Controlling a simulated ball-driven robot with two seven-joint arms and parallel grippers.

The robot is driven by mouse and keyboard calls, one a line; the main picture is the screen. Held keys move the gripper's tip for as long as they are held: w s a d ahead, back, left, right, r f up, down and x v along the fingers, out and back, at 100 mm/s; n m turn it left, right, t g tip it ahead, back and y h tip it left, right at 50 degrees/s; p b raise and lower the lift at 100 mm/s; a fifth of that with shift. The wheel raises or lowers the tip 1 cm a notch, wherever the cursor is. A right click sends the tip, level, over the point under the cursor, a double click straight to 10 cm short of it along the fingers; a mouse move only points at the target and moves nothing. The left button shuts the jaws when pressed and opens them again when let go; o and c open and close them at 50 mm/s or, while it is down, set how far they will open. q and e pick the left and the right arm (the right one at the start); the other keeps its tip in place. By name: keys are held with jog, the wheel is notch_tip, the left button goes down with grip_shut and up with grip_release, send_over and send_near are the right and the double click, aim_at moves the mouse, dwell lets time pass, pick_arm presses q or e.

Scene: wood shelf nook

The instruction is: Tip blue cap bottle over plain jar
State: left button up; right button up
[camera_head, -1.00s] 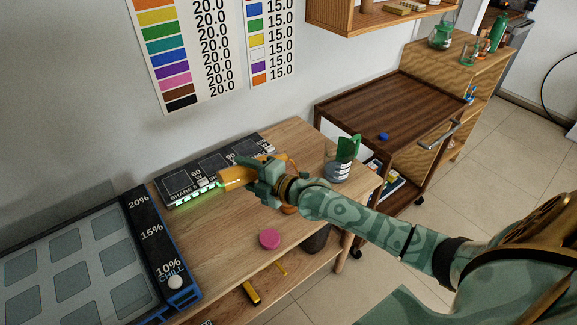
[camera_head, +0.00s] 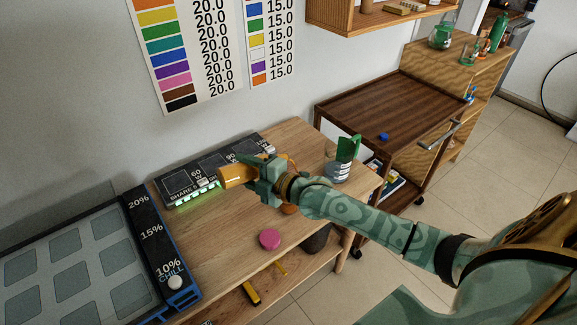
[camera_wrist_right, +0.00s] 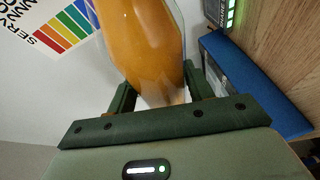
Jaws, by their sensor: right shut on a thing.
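My right gripper (camera_head: 262,176) is shut on a clear bottle with orange contents (camera_head: 237,176). The bottle lies nearly sideways in the head view, its far end pointing left over the dark panel with a lit green strip. In the right wrist view the bottle (camera_wrist_right: 143,45) sits between both fingers (camera_wrist_right: 160,102). No cap shows on its visible part. An orange object (camera_head: 290,209) is mostly hidden behind my right arm; I cannot tell whether it is the plain jar. A clear container with a label and a green piece (camera_head: 339,171) stands at the table's right end. My left gripper is not in view.
A small blue round piece (camera_head: 383,136) lies on the brown cart (camera_head: 365,105). A pink disc (camera_head: 269,239) lies near the front of the wooden table (camera_head: 228,236). The panel (camera_head: 187,190) lies along the wall, and a gridded tray (camera_head: 75,270) is at left.

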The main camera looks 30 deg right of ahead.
jog(key=shift+d+r+m+t+y, duration=0.15)
jog(key=shift+d+r+m+t, duration=0.1)
jog(key=shift+r+m, duration=0.35)
jog(key=shift+d+r+m+t+y, duration=0.15)
jog(key=shift+d+r+m+t, duration=0.2)
jog(key=shift+r, duration=0.3)
dwell(1.2)
